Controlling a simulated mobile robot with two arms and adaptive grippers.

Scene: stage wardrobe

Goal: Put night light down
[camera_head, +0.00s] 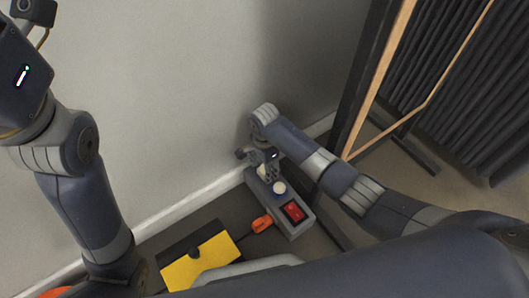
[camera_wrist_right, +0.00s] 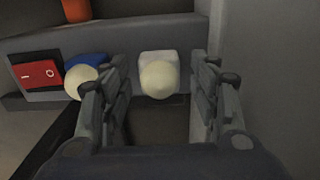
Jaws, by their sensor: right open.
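A night light with a white base and a cream bulb (camera_wrist_right: 158,75) sits on the grey power strip (camera_head: 296,230) on the floor by the wall. My right gripper (camera_wrist_right: 162,95) is open, with one finger on each side of this night light and a visible gap to it. A second, similar light with a blue base and cream bulb (camera_wrist_right: 80,80) is beside it, just outside the left finger; it shows in the head view (camera_head: 279,188). In the head view my right gripper (camera_head: 265,171) points down at the strip's far end.
The strip has a red rocker switch (camera_head: 293,211). An orange-handled tool (camera_head: 262,224) and a yellow-and-black box (camera_head: 200,258) lie left of it. A wood-edged dark frame (camera_head: 372,75) stands close on the right. The white wall is just behind.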

